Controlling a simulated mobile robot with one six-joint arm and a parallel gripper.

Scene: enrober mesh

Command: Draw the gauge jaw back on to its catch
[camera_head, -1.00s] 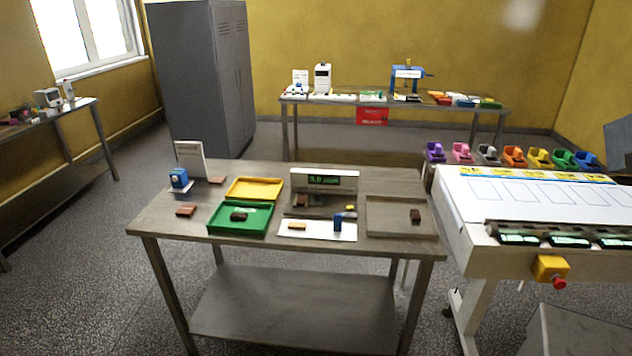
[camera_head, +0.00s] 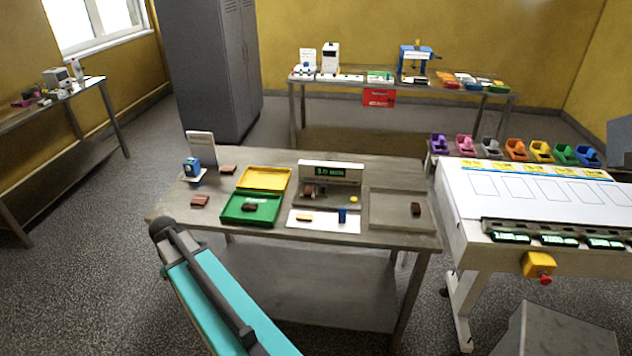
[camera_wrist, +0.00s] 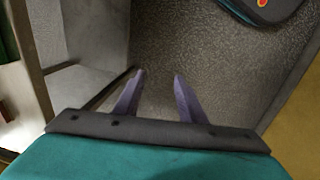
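The gauge (camera_head: 330,173) stands near the middle of the work table, with a lit green display on its upright panel. A brown piece (camera_head: 309,191) sits on its base at the left, and a small yellow part (camera_head: 354,199) is at the right. The jaw and its catch are too small to tell apart. My gripper (camera_wrist: 158,75) is open and empty in the wrist view, its two fingers apart over grey floor. The gauge does not show in the wrist view.
A white machine (camera_head: 530,212) stands close on the right.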

